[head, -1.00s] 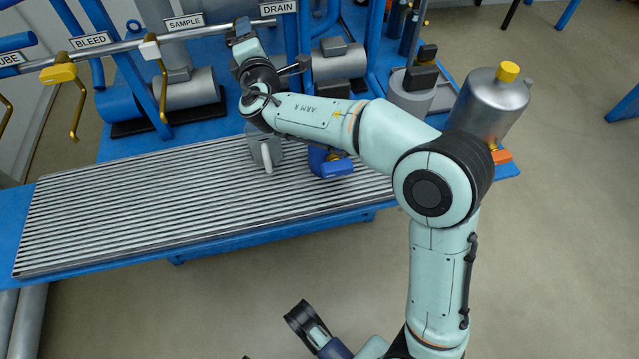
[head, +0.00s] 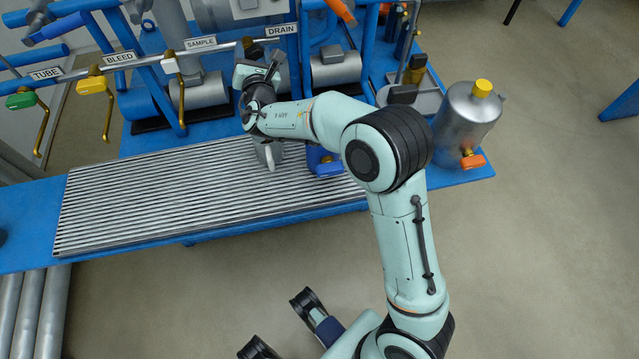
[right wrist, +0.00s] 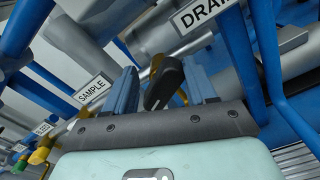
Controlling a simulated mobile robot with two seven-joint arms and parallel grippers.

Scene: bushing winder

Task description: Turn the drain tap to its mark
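The DRAIN label (head: 281,30) hangs on the rail. In the right wrist view the black drain tap handle (right wrist: 164,88) lies tilted between the two blue fingers of my right gripper (right wrist: 161,68). The fingers stand apart, with a visible gap on either side of the handle. In the head view my right gripper (head: 260,68) is just below the DRAIN label and mostly hides the tap. The tap's mark cannot be made out.
Left along the rail are the white SAMPLE tap (head: 169,66), yellow BLEED tap (head: 91,85) and green TUBE tap (head: 20,100). A steel canister (head: 465,125) stands right.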

